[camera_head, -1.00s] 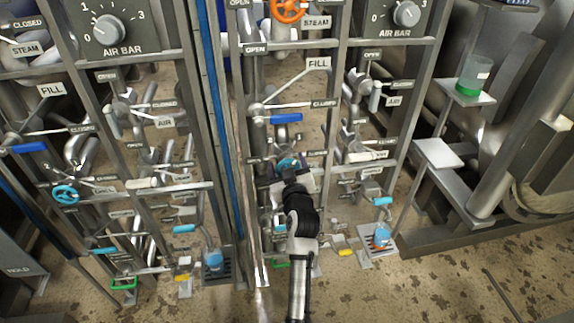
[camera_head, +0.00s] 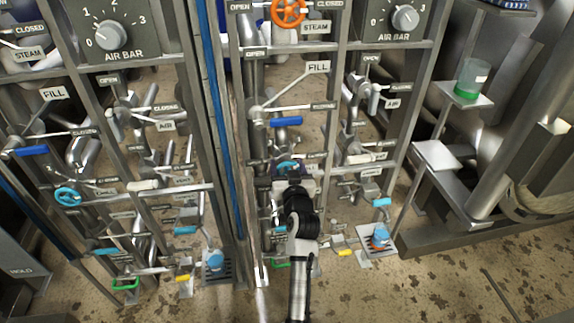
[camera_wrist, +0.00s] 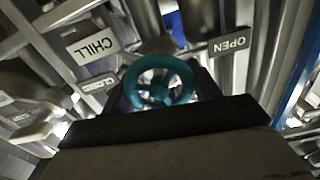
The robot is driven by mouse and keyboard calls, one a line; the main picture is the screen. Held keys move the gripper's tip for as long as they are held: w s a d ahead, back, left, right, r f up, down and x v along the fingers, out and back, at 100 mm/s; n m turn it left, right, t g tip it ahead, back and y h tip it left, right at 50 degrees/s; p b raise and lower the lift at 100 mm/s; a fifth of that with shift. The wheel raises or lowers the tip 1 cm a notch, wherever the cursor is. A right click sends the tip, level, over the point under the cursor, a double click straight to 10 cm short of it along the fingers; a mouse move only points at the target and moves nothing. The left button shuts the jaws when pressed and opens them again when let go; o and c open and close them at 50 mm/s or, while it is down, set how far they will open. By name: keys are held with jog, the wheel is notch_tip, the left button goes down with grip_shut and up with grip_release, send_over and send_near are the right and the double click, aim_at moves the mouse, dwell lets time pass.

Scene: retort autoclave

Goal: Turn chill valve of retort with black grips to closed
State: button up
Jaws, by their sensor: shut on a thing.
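The chill valve is a teal handwheel (camera_head: 288,166) low on the right-hand panel in the head view. In the wrist view the wheel (camera_wrist: 158,82) stands right at the dark fingers, with a CHILL plate (camera_wrist: 95,45) at upper left, an OPEN plate (camera_wrist: 228,44) at upper right and a CLOSED plate (camera_wrist: 100,83) at left. My gripper (camera_head: 289,174) is shut on the wheel. The fingers hide its lower part. I cannot make out black grips on this retort.
A second teal wheel (camera_head: 67,196) is on the left-hand panel. A blue lever (camera_head: 286,122) is just above my gripper, and an orange steam wheel (camera_head: 288,12) is higher up. Pipes and panel bars crowd both sides. Brown floor (camera_head: 440,290) is open at lower right.

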jog(key=m+p, duration=0.1)
jog(key=m, duration=0.2)
jog(key=shift+r+m, duration=0.1)
jog(key=shift+m, duration=0.2)
jog(key=shift+d+m+p, duration=0.1)
jog(key=shift+m+p, duration=1.05)
jog(key=shift+m, duration=0.85)
jog(key=o, duration=1)
jog(key=shift+c, duration=0.2)
jog(key=b+v, duration=0.2)
jog(key=v, duration=1.1)
jog(key=shift+s+b, duration=0.3)
jog(key=shift+s, duration=0.05)
jog(key=shift+d, duration=0.15)
